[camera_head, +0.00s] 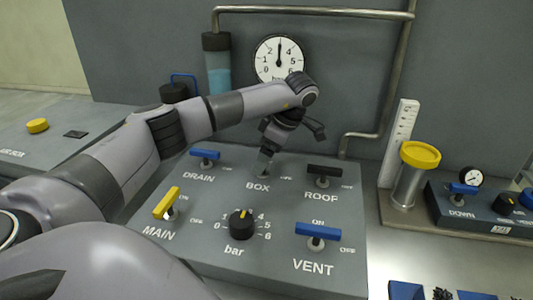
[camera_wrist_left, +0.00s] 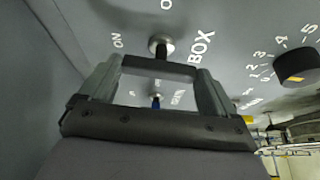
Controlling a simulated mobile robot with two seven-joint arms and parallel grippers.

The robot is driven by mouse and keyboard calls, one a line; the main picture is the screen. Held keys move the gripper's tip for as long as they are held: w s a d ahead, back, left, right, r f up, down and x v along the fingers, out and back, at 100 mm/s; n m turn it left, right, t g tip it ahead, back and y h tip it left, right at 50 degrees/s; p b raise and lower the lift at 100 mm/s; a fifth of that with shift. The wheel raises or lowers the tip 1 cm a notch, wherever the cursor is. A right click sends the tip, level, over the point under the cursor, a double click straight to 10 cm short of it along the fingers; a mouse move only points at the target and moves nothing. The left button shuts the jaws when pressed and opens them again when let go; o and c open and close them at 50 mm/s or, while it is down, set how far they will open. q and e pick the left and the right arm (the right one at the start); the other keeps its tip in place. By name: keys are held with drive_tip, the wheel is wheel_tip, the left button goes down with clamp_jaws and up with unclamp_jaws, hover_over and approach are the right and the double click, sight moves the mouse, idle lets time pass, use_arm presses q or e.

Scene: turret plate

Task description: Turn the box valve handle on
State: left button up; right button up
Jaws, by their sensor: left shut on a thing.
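The box valve handle, a dark bar (camera_wrist_left: 158,68) on a round metal stem (camera_wrist_left: 161,46), is between the fingers of my left gripper in the left wrist view. The bar spans from one finger to the other, running roughly from the ON side towards the BOX lettering. My left gripper (camera_wrist_left: 158,80) is shut on it. In the head view my left gripper (camera_head: 265,160) points down at the panel just above the BOX label, and it hides most of the handle. My right gripper is not in view.
On the grey panel (camera_head: 205,240), near the gripper, stand the blue drain handle (camera_head: 205,154), black roof handle (camera_head: 324,171), yellow main handle (camera_head: 166,202), blue vent handle (camera_head: 318,231) and black bar knob (camera_head: 241,224). A pressure gauge (camera_head: 279,58) and pipes (camera_head: 400,70) are behind.

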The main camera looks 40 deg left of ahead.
use_arm(q)
drive_tip(key=shift+w+n, duration=0.1)
drive_tip(key=shift+n, duration=0.5)
drive_tip(key=shift+a, duration=0.1)
drive_tip(key=o, duration=0.8)
drive_tip(key=shift+c, duration=0.2)
drive_tip(key=v, duration=0.7)
